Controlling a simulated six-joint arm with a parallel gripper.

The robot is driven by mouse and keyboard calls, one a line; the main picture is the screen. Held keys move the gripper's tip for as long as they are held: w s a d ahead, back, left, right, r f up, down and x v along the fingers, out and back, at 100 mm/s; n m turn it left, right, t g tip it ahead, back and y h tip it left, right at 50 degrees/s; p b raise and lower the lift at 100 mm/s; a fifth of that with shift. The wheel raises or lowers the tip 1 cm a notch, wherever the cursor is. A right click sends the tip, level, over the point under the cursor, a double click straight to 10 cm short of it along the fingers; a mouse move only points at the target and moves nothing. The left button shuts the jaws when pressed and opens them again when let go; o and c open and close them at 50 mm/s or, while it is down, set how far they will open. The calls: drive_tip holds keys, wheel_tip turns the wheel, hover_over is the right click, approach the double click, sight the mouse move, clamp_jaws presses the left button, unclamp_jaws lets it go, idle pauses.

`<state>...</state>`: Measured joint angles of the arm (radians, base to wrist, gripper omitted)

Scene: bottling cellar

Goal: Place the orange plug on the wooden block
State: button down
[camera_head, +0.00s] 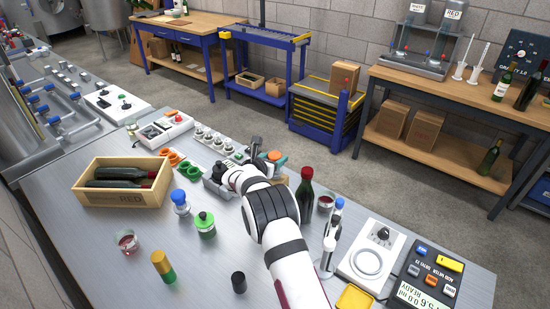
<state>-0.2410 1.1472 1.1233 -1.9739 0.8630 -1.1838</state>
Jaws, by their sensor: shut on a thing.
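My white and black arm reaches from the bottom edge up to the middle of the steel bench. My gripper (252,152) is at its far end, dark and small in the view, and its fingertips are largely hidden by the wrist. A round orange piece (274,155), probably the orange plug, shows right beside the gripper on its right. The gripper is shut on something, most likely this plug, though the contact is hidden. A green piece shows just beside the orange one.
A wooden crate (80,202) with dark bottles stands at the left. A red-capped bottle (305,194) stands close to the arm's right.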

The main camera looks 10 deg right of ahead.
drive_tip(key=shift+c, duration=1.4)
unclamp_jaws()
